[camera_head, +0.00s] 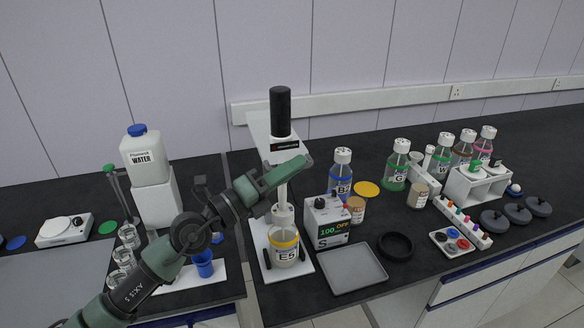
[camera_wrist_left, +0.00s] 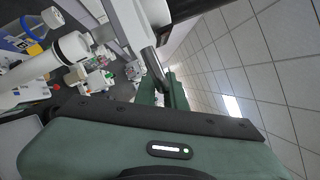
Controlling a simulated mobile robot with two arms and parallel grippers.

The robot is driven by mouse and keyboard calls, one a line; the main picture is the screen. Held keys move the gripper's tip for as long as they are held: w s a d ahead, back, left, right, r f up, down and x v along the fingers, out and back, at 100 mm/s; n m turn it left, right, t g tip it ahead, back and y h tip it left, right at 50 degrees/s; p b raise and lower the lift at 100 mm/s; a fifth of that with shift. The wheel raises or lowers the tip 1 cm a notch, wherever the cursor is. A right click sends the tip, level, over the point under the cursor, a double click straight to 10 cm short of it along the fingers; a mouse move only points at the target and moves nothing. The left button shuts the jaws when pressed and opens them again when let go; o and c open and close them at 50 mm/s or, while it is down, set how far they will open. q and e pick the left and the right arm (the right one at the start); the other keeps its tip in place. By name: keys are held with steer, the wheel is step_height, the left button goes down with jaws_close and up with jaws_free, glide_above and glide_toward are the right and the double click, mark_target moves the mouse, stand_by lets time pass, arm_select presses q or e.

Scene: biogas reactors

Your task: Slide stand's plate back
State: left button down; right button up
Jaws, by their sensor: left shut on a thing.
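The stand (camera_head: 281,150) is a tall white unit with a black cylinder on top, on a white base (camera_head: 268,262). A pale tilted plate (camera_head: 259,128) shows at its upper part, behind the cylinder. A beaker marked E5 (camera_head: 286,254) with a yellow band stands on the base, under the stirrer. My left gripper (camera_head: 303,163) reaches across the stand's upper part, just below the black cylinder. My right gripper is not in view.
A water jug (camera_head: 145,155) and glass beakers stand left, near my left arm. The wall is close behind.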

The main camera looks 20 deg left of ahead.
mark_target(281, 151)
arm_select(q)
steer(key=shift+f, duration=0.1)
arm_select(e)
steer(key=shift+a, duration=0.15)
